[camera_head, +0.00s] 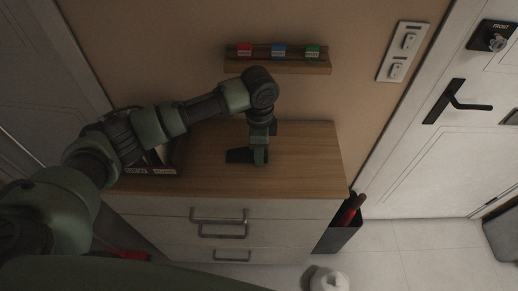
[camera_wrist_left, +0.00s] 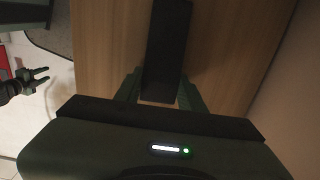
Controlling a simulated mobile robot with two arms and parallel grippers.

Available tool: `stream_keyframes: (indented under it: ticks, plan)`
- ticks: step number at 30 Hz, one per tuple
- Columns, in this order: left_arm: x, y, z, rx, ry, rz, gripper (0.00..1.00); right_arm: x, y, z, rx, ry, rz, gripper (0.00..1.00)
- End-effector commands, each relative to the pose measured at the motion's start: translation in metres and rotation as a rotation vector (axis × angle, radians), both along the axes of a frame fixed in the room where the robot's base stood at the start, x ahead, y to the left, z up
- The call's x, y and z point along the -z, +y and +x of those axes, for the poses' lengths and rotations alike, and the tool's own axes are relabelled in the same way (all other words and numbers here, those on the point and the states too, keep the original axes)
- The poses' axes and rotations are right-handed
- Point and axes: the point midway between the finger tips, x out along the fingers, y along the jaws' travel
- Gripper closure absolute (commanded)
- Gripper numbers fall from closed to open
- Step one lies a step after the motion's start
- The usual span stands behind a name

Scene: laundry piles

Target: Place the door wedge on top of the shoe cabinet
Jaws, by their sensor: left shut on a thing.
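The door wedge (camera_head: 240,156) is a long dark piece at the shoe cabinet's wooden top (camera_head: 300,158). My left gripper (camera_head: 260,156) points down over the cabinet top and is shut on the wedge's right end. In the left wrist view, the black wedge (camera_wrist_left: 166,45) extends away between the fingers of my left gripper (camera_wrist_left: 160,92), above the wood. I cannot tell whether the wedge touches the surface. My right gripper (camera_wrist_left: 40,77) shows small at the left of the left wrist view, over the floor, with its prongs apart and empty.
A dark tray (camera_head: 150,171) lies on the cabinet's left end, partly behind my arm. A wall rack (camera_head: 278,66) holds red, blue and green items. A dark bin (camera_head: 338,234) stands right of the cabinet. A white object (camera_head: 327,280) is on the floor. The cabinet top's right half is clear.

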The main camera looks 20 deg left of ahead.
Motion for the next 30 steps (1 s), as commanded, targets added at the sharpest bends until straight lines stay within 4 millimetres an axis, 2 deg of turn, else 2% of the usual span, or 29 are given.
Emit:
stream_keyframes:
  ticks: [3, 4, 6, 15, 19, 23, 30]
  plan:
    - [0.002, 0.0, 0.0, 0.0, 0.001, 0.0, 1.0, -0.001, 0.0, 0.0, 0.0, 0.0, 0.0, 0.64]
    - [0.003, 0.0, 0.0, 0.0, 0.001, 0.0, 0.55, -0.001, 0.0, 0.0, 0.0, 0.0, 0.0, 0.64]
    - [0.003, 0.0, 0.0, 0.0, 0.0, 0.0, 0.39, -0.001, 0.0, 0.0, 0.0, 0.0, 0.0, 0.64]
    - [0.002, 0.0, 0.0, 0.0, 0.0, 0.0, 0.39, 0.0, 0.0, 0.0, 0.0, 0.0, 0.0, 0.64]
    - [-0.006, 0.0, 0.001, 0.001, -0.002, 0.0, 0.39, 0.002, 0.0, 0.0, 0.0, 0.0, 0.0, 0.64]
    - [-0.028, -0.001, 0.001, 0.002, -0.005, -0.002, 0.39, 0.008, 0.0, 0.0, 0.0, 0.0, 0.0, 0.64]
    - [-0.08, -0.001, 0.001, 0.001, -0.004, -0.002, 0.39, 0.019, 0.0, 0.0, 0.0, 0.0, 0.001, 0.64]
